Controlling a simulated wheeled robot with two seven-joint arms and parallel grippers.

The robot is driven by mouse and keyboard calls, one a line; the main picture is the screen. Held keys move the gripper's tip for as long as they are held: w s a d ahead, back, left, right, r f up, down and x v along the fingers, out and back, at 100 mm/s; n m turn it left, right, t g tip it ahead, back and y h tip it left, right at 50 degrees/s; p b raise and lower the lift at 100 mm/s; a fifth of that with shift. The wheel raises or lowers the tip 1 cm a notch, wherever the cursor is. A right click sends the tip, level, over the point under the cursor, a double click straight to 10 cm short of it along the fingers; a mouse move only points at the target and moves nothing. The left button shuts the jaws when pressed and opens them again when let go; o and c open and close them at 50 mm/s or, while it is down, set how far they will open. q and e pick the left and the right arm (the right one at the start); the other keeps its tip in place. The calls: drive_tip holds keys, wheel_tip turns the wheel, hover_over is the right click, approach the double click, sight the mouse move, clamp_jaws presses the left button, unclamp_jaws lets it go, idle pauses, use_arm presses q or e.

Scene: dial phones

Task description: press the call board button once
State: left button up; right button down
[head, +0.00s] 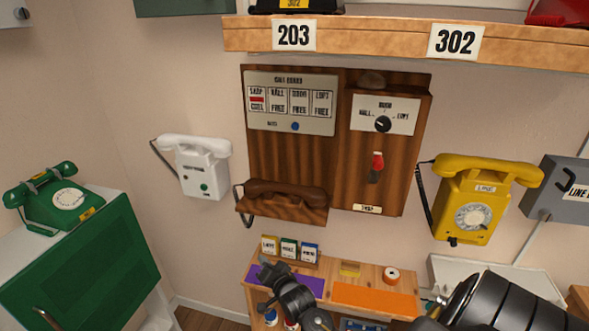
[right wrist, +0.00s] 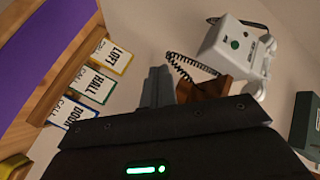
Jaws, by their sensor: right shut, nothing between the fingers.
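The call board (head: 290,88) is a pale panel on a dark wooden wall unit in the head view. Its left window reads SHOP with a red flag; the other windows read HALL, DOOR and LOFT with FREE below. A blue button (head: 295,126) sits at the panel's lower middle, beside a small label. My right gripper (head: 267,268) is below the board, low over the wooden shelf, well apart from the button. Its fingers show shut and empty in the right wrist view (right wrist: 160,86). The board and button are not seen in that view. My left gripper is not in view.
A brown handset (head: 285,192) rests below the board. A dial box (head: 385,115) with a red lever is on its right. White (head: 200,165), yellow (head: 470,205) and green (head: 55,198) phones stand around. Cards (head: 289,250) stand on the shelf; an overhead shelf (head: 390,38) crosses above.

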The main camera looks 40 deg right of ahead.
sight(295, 127)
drive_tip(key=d+r+m+t+h+p, duration=0.1)
drive_tip(key=d+r+m+t+h, duration=0.1)
drive_tip(key=r, duration=1)
drive_tip(key=s+d+r+m+t+h+p, duration=0.1)
drive_tip(key=r+m, duration=0.3)
drive_tip(key=r, duration=0.9)
drive_tip(key=s+d+r+m+t+h+p, duration=0.1)
drive_tip(key=d+r+m+t+h+p, duration=0.1)
drive_tip(key=r, duration=1)
drive_tip(key=shift+s+d+r+m+t+h, duration=0.15)
drive_tip(key=shift+s+d+m+t+h, duration=0.1)
drive_tip(key=shift+d+m+t+h, duration=0.75)
drive_tip(key=shift+w+d, duration=0.1)
drive_tip(key=shift+d, duration=0.05)
drive_tip(key=w+d+b, duration=0.2)
drive_tip(key=w+d, duration=0.3)
drive_tip(key=d, duration=0.2)
drive_tip(key=shift+d, duration=0.1)
drive_tip(key=shift+w+d, duration=0.2)
drive_tip(key=shift+d, duration=0.1)
